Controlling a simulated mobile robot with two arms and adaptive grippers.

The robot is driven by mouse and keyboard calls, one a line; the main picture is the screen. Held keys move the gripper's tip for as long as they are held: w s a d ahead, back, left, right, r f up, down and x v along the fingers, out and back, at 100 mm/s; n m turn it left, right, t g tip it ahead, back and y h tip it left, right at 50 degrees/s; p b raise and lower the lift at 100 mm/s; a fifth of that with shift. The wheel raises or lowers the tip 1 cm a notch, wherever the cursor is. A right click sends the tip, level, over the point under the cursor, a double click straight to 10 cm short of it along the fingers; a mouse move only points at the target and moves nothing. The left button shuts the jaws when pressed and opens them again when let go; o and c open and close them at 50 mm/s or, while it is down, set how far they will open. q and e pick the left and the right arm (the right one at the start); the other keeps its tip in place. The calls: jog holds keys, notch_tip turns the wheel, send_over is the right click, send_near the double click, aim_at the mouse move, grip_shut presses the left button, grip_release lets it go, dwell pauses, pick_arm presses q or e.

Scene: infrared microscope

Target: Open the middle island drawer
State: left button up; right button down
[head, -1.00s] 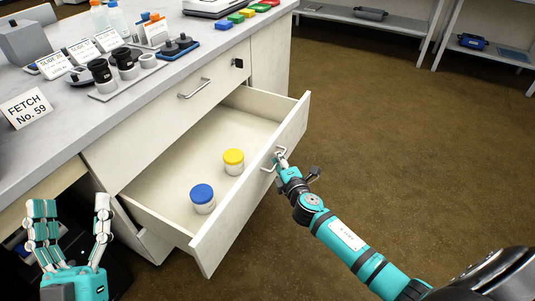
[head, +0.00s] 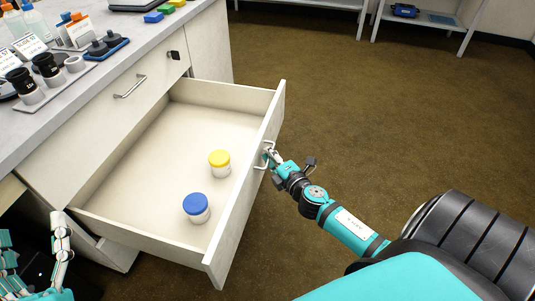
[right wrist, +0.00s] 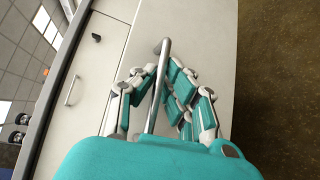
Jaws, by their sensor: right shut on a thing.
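The middle island drawer (head: 160,150) is pulled far out, below a closed upper drawer (head: 105,115). Inside it stand a white jar with a yellow lid (head: 219,164) and a white jar with a blue lid (head: 196,208). My right gripper (head: 270,158) is shut on the drawer's handle (head: 266,148) at the outer face of the front. In the right wrist view the fingers close around the metal handle bar (right wrist: 163,60). My left gripper (head: 35,258) is at the lower left, partly cut off, with its fingers apart and empty.
The island top (head: 120,50) carries black-capped containers (head: 45,66), label cards, bottles and coloured blocks. The brown floor (head: 340,110) right of the drawer is clear. A shelf (head: 430,20) stands at the back right.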

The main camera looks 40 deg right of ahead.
jog(key=shift+d+r, duration=0.1)
jog(key=shift+r, duration=0.1)
jog(key=c, duration=1.5)
grip_release()
jog(key=shift+c, duration=0.2)
jog(key=shift+o, duration=0.7)
jog(key=shift+f, duration=0.1)
jog(key=s+a+r, duration=0.1)
jog(key=s, duration=1)
jog(key=shift+s+a+r, duration=0.3)
jog(key=shift+s+r, duration=0.05)
jog(key=shift+s, duration=0.05)
